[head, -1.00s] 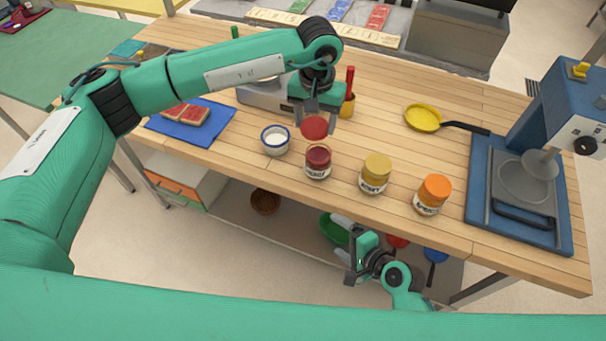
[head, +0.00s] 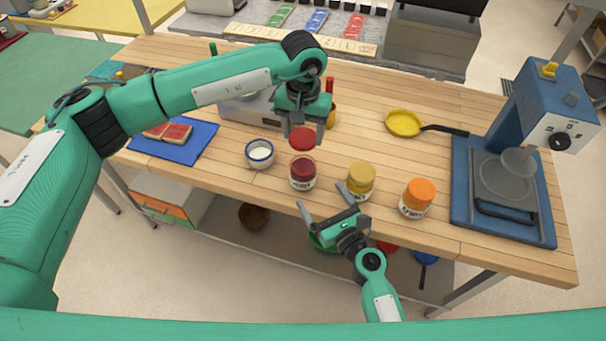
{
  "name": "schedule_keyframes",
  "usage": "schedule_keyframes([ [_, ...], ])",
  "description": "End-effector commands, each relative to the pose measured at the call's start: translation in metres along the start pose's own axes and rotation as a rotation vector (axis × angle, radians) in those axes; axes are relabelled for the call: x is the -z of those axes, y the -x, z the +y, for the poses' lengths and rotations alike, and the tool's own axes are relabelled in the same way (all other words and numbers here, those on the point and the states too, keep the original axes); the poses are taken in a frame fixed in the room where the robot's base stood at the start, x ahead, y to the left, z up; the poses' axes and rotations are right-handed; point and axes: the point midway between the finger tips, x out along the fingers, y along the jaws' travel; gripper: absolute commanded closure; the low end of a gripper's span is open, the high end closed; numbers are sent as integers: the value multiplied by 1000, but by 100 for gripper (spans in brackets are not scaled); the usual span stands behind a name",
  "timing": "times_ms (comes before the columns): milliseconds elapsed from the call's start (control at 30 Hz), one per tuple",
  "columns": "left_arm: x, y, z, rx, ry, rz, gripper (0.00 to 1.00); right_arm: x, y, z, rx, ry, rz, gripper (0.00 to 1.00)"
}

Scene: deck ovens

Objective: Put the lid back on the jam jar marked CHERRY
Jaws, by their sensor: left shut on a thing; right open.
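The open jam jar (head: 303,174) with dark red contents stands on the wooden table; its label is too small to read surely. My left gripper (head: 303,127) is shut on a red lid (head: 302,139) and holds it just above and behind that jar, apart from its mouth as far as I can tell. My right gripper (head: 326,206) is open and empty, in front of the table's front edge, below the red jar. A jar with a yellow lid (head: 361,177) and a jar with an orange lid (head: 418,195) stand to the right, both closed.
A white bowl with a blue rim (head: 260,154) stands left of the red jar. A blue mat (head: 196,148) with bread slices lies farther left. A yellow pan (head: 403,123) and a blue press (head: 500,190) are at the right. A grey appliance (head: 245,108) stands behind.

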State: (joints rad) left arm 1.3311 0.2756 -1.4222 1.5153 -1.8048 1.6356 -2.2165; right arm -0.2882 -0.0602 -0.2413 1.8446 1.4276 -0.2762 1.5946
Motion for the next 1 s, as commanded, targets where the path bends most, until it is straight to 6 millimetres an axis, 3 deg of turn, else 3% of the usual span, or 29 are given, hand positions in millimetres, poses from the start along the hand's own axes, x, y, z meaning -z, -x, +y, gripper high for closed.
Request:
schedule_keyframes([
  [267,0,0,0,0,0,0,66,0,-11,0,-1,2,0,10],
  [700,0,0,0,0,0,0,66,-1,-89,0,-1,4,-1,10],
  [1000,0,0,0,0,0,0,66,0,-118,1,-2,4,1,10],
])
